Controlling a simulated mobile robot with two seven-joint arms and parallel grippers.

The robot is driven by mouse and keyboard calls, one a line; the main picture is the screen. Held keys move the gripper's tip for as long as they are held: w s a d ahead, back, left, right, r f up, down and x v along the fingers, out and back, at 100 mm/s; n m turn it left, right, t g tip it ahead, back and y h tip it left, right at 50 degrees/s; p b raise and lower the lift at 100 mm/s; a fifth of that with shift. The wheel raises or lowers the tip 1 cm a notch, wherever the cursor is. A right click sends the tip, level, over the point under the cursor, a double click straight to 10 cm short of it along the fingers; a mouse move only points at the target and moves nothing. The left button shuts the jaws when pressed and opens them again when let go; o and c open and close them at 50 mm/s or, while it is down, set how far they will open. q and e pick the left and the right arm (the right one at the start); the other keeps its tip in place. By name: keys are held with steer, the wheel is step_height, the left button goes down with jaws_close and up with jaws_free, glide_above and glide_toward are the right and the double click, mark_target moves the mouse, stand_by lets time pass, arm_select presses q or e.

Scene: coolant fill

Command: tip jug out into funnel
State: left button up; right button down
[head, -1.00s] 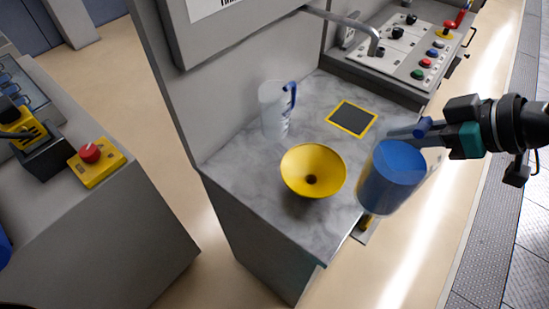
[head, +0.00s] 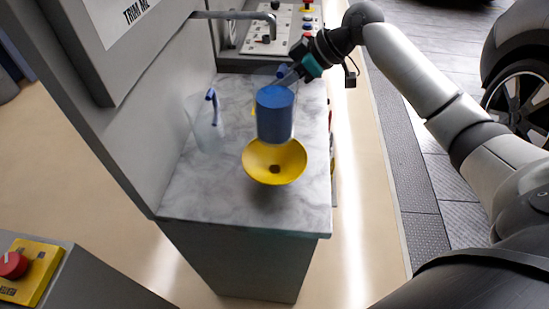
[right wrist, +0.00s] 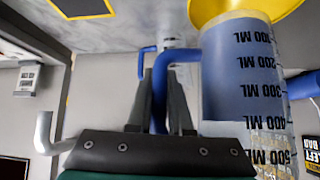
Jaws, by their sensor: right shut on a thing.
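A clear jug (head: 275,118) filled with blue liquid looks upright in the head view. It overlaps the far rim of the yellow funnel (head: 285,170) and seems to hang above it. My right gripper (head: 290,77) is shut on this jug's blue handle (right wrist: 160,95). The jug's scale marks show in the right wrist view (right wrist: 235,75), with the funnel's yellow rim (right wrist: 265,8) close beyond. No liquid is seen flowing. The funnel's dark central hole is visible. My left gripper is not in view.
A second, clear jug (head: 204,128) with a blue handle stands on the marble counter (head: 230,205) at the left, beside the grey wall. A tap (head: 240,15) and a button panel (head: 275,35) are at the back. The counter's front is clear.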

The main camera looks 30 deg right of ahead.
steer(key=shift+m+t+h, duration=0.4)
steer(key=shift+m+t, duration=0.2)
steer(key=shift+m, duration=0.1)
steer(key=w+d+f+b, duration=0.1)
steer(key=w+d+f, duration=0.1)
steer(key=d, duration=0.1)
steer(key=w+d+f+b, duration=0.2)
steer(key=w+d+f, duration=0.1)
steer(key=d, duration=0.1)
steer(key=w+d+f+b, duration=0.2)
steer(key=d+f, duration=0.1)
steer(key=shift+w+d, duration=0.25)
steer(key=shift+w, duration=0.15)
steer(key=shift+d+f, duration=0.15)
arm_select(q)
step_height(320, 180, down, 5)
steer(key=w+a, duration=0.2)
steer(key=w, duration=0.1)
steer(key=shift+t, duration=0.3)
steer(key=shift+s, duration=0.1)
